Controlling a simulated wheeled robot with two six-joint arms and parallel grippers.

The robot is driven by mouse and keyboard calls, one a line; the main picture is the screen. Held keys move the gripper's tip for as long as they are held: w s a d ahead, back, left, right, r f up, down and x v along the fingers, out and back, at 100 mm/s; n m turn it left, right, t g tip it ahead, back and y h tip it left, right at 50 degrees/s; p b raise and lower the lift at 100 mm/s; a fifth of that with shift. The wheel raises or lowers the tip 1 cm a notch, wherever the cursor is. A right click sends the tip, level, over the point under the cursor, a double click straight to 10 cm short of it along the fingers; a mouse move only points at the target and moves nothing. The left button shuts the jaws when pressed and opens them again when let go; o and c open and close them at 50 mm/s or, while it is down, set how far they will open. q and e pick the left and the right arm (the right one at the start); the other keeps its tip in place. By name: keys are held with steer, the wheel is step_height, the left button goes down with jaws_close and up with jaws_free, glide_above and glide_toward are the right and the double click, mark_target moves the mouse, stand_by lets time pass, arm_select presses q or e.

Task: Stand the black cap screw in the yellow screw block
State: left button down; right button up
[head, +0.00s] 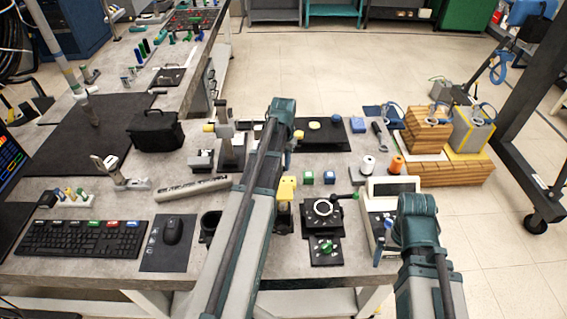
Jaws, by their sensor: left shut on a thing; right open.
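The yellow screw block (287,187) appears as a small yellow shape on the near table, just right of my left arm, which partly crowds it. I cannot make out a black cap screw anywhere. My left arm rises from the bottom centre across the table, its elbow near the black mat. Its gripper is hidden behind the arm, and so is anything in it. My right arm stands at the lower right, by the table's right edge. Its gripper is hidden too.
A green block (309,177) and a blue block (330,177) sit right of the yellow one. A black dial fixture (322,211) stands in front of them. A white-framed display unit (393,187) is near my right arm. A keyboard (82,238) and mouse (173,230) lie left.

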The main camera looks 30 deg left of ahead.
mark_target(283, 181)
arm_select(q)
steer(key=shift+f, duration=0.65)
arm_select(e)
steer(key=shift+f, duration=0.6)
arm_select(q)
steer(key=shift+f+b, duration=0.1)
steer(key=shift+b, duration=0.3)
arm_select(e)
steer(key=shift+f, duration=0.15)
arm_select(q)
steer(key=shift+f+b, duration=0.95)
steer(key=shift+f, duration=0.05)
arm_select(e)
steer(key=shift+f, duration=0.95)
arm_select(q)
steer(key=shift+f+b, duration=1.35)
steer(key=shift+b, duration=0.05)
arm_select(e)
steer(key=shift+f, duration=1.35)
arm_select(q)
steer(key=c, duration=0.7)
jaws_free()
